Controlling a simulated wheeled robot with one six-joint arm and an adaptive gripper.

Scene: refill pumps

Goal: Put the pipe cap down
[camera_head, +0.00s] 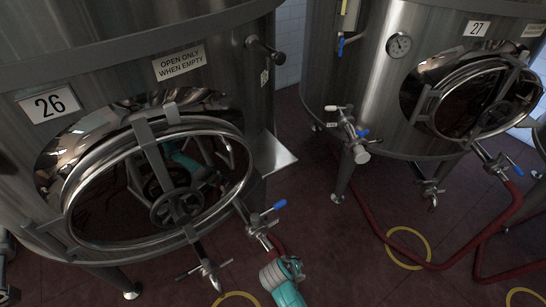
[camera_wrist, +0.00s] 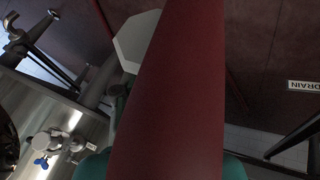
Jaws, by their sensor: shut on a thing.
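In the wrist view, a broad dark red band, which looks like a hose close to the lens, covers the middle and hides most of my gripper (camera_wrist: 118,92). Teal parts of mine show on both sides of the band at the bottom. A pale, flat, many-sided piece, which looks like the pipe cap (camera_wrist: 130,42), shows beyond the gripper's visible part, left of the band. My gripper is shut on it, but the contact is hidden. In the head view, a teal and grey part of my arm is at the bottom centre; the fingertips and held cap cannot be made out.
Tank 26 (camera_head: 105,80) stands at left with an oval hatch and a blue-handled valve (camera_head: 262,222). Tank 27 (camera_head: 375,85) stands at right with a valve (camera_head: 350,135). Red hose (camera_head: 375,220) and yellow floor rings (camera_head: 427,248) lie on the dark red floor, otherwise clear between tanks.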

